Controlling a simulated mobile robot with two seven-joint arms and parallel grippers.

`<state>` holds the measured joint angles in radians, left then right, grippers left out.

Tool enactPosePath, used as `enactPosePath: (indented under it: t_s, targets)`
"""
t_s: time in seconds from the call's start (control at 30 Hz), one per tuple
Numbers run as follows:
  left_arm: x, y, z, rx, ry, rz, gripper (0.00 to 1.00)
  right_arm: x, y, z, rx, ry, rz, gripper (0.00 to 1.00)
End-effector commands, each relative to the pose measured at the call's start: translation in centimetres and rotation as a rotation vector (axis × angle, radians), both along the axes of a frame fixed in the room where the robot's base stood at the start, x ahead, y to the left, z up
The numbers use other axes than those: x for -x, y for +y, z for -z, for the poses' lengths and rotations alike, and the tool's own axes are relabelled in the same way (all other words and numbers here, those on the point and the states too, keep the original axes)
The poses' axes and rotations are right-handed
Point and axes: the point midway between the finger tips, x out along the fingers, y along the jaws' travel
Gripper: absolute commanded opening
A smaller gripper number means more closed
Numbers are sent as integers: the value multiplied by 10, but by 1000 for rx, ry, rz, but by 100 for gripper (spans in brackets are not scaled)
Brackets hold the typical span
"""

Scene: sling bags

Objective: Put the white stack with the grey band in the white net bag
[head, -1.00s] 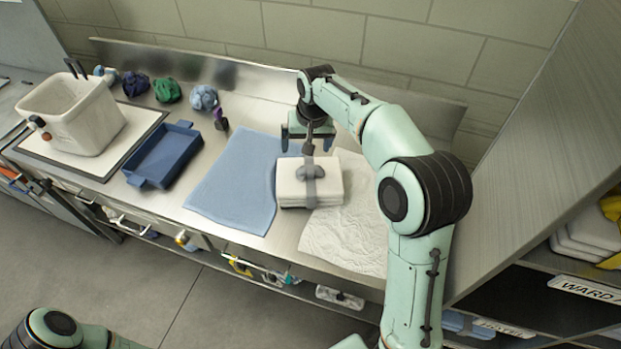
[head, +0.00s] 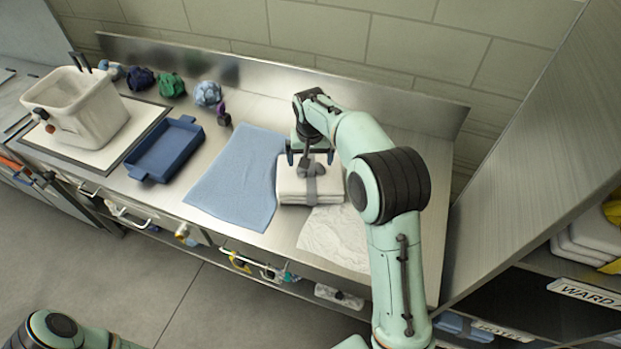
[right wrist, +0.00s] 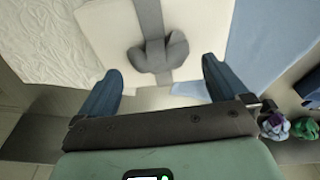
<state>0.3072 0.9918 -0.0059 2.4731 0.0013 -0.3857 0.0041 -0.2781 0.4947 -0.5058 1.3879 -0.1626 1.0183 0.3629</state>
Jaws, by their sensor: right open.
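The white stack (head: 300,186) is a pile of folded white cloths with a grey band and a grey knot on top. It lies on the counter, at the edge of a white textured sheet. My right gripper (head: 312,156) is open above the stack's back edge. In the right wrist view, the knot (right wrist: 157,55) of the grey band shows just ahead of and between the open fingers (right wrist: 162,68), not gripped. A white open-topped bag-like container (head: 88,118) with dark handles stands upright at the far left; I cannot make out netting. My left gripper is out of view.
A blue cloth (head: 235,185) lies left of the stack, and the white sheet (head: 335,240) lies in front. A blue tray (head: 165,150) sits beside the container's board (head: 60,150). Navy, green (head: 171,86) and light blue bundles line the back. A shelf unit stands at right.

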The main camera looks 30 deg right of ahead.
Motion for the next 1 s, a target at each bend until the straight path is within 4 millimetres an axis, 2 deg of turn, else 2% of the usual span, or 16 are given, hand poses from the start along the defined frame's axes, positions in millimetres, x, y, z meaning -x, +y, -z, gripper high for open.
enactPosePath:
  t_s: [0.03,0.2,0.47,0.5,0.57,0.7,0.8,1.0]
  targets:
    - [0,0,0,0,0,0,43,0,-3,10,2,5,2,100]
    - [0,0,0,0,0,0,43,-3,-4,29,0,4,1,100]
    - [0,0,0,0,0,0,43,-3,-4,32,0,0,0,100]
    - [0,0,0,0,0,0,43,-3,-4,32,0,0,0,94]
    - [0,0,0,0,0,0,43,-4,-4,32,0,1,0,74]
    - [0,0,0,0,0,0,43,-3,-4,32,0,1,0,28]
    - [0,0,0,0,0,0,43,-4,-4,32,0,1,0,0]
    - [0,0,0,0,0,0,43,-4,-4,30,0,-2,0,0]
